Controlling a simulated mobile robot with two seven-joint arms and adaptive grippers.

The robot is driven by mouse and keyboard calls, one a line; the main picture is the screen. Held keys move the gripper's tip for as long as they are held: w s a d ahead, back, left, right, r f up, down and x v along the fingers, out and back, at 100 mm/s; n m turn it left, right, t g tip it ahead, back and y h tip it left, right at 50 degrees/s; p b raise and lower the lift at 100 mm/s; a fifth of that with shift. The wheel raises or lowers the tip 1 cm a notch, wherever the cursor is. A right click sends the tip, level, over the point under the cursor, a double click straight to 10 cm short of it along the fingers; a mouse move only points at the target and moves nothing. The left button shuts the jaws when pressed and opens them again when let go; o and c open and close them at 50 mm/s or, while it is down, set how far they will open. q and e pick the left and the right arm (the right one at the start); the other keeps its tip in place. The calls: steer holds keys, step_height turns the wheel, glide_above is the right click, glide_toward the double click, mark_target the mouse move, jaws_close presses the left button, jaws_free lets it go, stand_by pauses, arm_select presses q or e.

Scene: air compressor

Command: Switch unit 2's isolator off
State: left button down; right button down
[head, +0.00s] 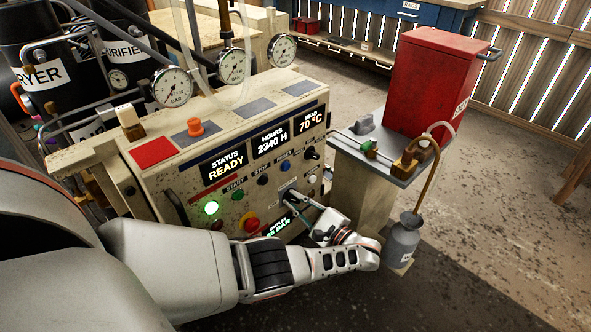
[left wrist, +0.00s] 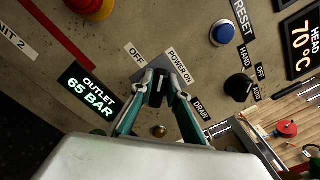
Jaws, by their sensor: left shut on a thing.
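The isolator is a black knob (left wrist: 157,84) on a grey plate, with an OFF label (left wrist: 137,57) to its left and a POWER ON label (left wrist: 178,66) to its upper right in the left wrist view. A white mark on the knob points roughly up in that view; I cannot tell exactly which label it lines up with. My left gripper (left wrist: 160,92) is shut on the knob, one finger on each side. In the head view the isolator plate (head: 287,188) is on the front panel of the compressor unit (head: 160,185), partly hidden by my gripper (head: 293,196).
Close by are the outlet display (left wrist: 88,92), a blue reset button (left wrist: 222,33), a black selector (left wrist: 238,87) and a brass drain fitting (left wrist: 159,131). A red cabinet (head: 428,82) stands right.

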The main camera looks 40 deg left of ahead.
arm_select(q)
steer(key=n, duration=0.3)
steer(key=shift+s+f, duration=0.2)
steer(key=shift+f, duration=0.1)
steer(key=n+b, duration=0.1)
steer(key=n, duration=0.3)
steer(key=n+b, duration=0.1)
steer(key=n, duration=0.1)
steer(key=shift+s+f+n+b, duration=0.1)
steer(key=shift+f+n+b, duration=0.2)
steer(key=shift+f+n, duration=0.1)
arm_select(e)
steer(key=shift+w+a+r+m+t+y, duration=0.15)
steer(key=shift+w+a+r+m+t, duration=0.1)
steer(key=shift+w+a+r, duration=0.3)
steer(key=shift+w+a+r+m+t+y, duration=0.15)
steer(key=shift+w+a+r+t, duration=0.15)
steer(key=shift+r, duration=0.3)
arm_select(q)
steer(key=shift+r, duration=0.1)
arm_select(e)
steer(key=shift+s+a+f, duration=0.15)
steer(key=shift+s, duration=0.05)
arm_select(q)
steer(key=c, duration=2)
jaws_free()
steer(key=shift+o, duration=0.2)
arm_select(e)
steer(key=shift+f, duration=0.1)
